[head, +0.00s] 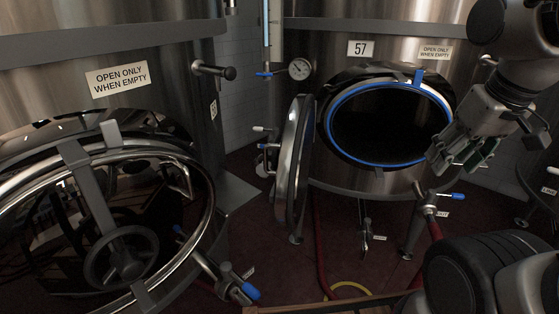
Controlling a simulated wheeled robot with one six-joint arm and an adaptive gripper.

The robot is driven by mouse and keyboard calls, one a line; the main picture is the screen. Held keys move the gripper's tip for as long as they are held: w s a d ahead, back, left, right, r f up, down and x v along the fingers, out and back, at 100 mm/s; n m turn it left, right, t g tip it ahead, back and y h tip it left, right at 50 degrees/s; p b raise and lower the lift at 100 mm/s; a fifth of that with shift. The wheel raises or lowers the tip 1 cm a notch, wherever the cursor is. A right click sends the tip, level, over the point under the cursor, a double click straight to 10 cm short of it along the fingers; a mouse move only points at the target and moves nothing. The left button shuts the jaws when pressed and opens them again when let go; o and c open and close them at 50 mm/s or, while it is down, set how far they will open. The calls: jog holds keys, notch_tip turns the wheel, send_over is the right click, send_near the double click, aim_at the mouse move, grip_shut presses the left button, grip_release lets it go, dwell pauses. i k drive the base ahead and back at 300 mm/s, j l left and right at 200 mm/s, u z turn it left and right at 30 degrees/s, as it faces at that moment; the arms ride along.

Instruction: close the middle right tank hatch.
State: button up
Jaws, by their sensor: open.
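The tank numbered 57 (385,185) stands at centre right with its round hatch open. The dark opening (385,122) has a blue seal around its rim.
A large tank hatch (203,240) with a handwheel (121,256) fills the lower left and looks shut. Blue-handled valves stick out at the lower left tank (238,286) and below tank 57 (440,198). A red hose (320,255) runs down to the dark floor.

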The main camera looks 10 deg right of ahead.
aim_at(292, 174)
jog(key=k+j+z, duration=0.1)
jog(key=j, duration=0.3)
jog(key=k+j+z, duration=0.15)
jog(key=j, duration=0.25)
jog(key=k+j+z, duration=0.1)
jog(key=j, duration=0.25)
jog(key=k+j+z, duration=0.1)
jog(key=k+j, duration=0.2)
jog(key=k+j+z, duration=0.15)
jog(key=j, duration=0.25)
jog(key=i+l+u, duration=0.2)
jog(key=i+l, duration=0.05)
jog(key=i, duration=0.1)
